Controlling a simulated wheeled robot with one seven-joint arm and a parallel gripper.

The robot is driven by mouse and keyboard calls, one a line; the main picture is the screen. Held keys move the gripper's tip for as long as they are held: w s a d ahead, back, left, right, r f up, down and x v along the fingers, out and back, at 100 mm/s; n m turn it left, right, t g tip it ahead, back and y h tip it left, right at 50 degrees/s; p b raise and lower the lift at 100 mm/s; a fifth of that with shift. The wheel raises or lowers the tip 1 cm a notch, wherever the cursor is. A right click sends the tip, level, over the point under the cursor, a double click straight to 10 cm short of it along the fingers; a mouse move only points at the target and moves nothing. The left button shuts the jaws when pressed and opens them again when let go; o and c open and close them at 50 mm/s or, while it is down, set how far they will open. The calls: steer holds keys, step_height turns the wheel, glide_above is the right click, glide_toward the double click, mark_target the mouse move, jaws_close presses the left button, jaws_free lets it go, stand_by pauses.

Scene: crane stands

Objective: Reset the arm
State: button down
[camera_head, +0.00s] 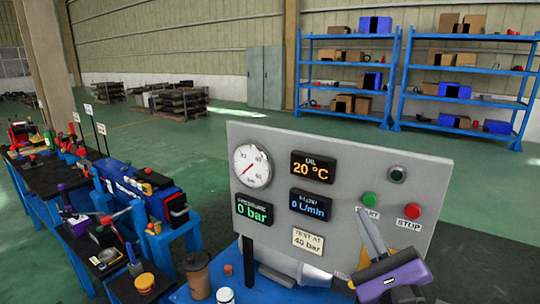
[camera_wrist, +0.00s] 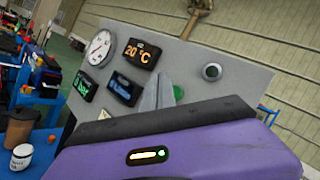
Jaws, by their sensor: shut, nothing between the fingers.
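My gripper (camera_head: 366,222) has a purple body and grey fingers. In the head view it stands at the lower right, in front of the grey control panel (camera_head: 330,150). Its fingers point up and a little left, shut with nothing between them. The fingertips overlap the panel just below the green START button (camera_head: 369,199); whether they touch it I cannot tell. In the wrist view the shut fingers (camera_wrist: 160,92) partly cover the green button (camera_wrist: 178,93).
The panel also carries a round gauge (camera_head: 252,166), a red STOP button (camera_head: 412,211) and displays reading 20 °C, 0 bar and 0 L/min. A brown cup (camera_head: 198,278) and white jar (camera_head: 225,296) stand on the blue bench. Cluttered workbenches stand left; blue shelves (camera_head: 348,88) stand behind. Green floor between is open.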

steer(key=s+f+n+g, duration=0.2)
steer(key=s+f+n, duration=0.5)
steer(key=s, duration=0.6)
steer(key=s+f+n+g+h, duration=0.1)
steer(key=s+f+n+g, duration=0.1)
steer(key=s+f+n, duration=0.5)
steer(key=s+f+n+g+h, duration=0.1)
steer(key=s+f+n, duration=0.6)
steer(key=s, duration=1.4)
steer(key=n+g, duration=0.1)
steer(key=n, duration=0.4)
steer(key=shift+s+f+g, duration=0.15)
steer(key=shift+f+g, duration=0.15)
steer(key=shift+g, duration=0.1)
